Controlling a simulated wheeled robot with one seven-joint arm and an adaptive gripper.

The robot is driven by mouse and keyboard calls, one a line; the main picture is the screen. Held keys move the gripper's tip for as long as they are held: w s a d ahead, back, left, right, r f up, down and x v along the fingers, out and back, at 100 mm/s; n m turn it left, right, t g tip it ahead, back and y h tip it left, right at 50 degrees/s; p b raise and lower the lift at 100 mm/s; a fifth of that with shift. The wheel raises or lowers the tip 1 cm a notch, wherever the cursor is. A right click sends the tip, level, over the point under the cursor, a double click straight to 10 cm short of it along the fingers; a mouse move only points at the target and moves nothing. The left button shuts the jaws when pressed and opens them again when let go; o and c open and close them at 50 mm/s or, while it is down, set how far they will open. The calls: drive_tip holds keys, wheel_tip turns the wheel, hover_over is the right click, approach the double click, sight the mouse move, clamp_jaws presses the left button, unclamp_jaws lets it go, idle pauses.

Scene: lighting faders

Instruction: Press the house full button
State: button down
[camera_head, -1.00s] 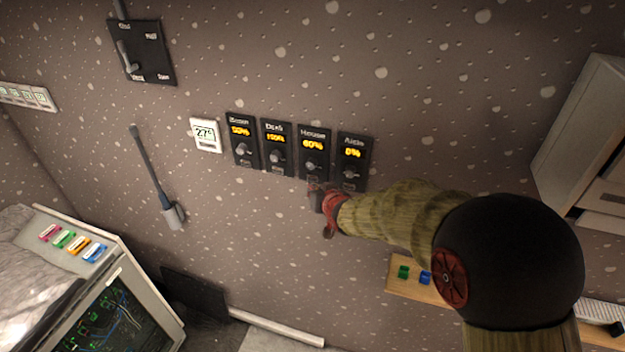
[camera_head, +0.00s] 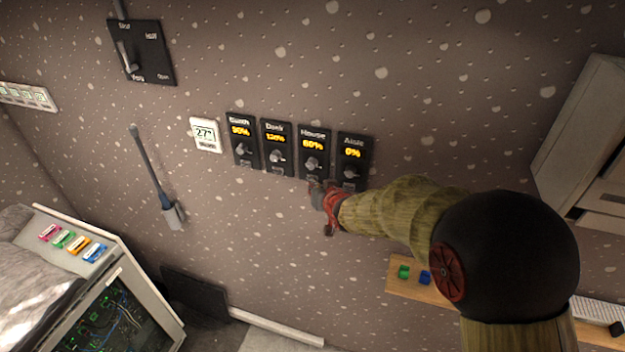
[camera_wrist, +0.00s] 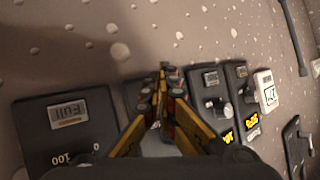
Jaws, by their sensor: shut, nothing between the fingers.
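The House panel (camera_head: 314,152) is a black wall panel, third in a row of several, with a lit yellow readout that looks like 60% and a grey knob. I cannot tell whether the fingertips touch the button.
The Aisle panel (camera_head: 352,161) is close on the right; its Full button (camera_wrist: 69,113) shows upside down in the wrist view. The Desk panel (camera_head: 277,148) is on the left. A wooden shelf (camera_head: 398,287) with coloured blocks lies below my arm.

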idle(0.4)
drive_tip(key=shift+s+a+b, duration=0.1)
drive_tip(key=shift+s+b, duration=0.25)
drive_tip(key=shift+b, duration=0.1)
drive_tip(key=shift+f, duration=0.1)
drive_tip(key=s+a+b, duration=0.2)
drive_tip(key=s+b, duration=0.3)
drive_tip(key=shift+s, duration=0.35)
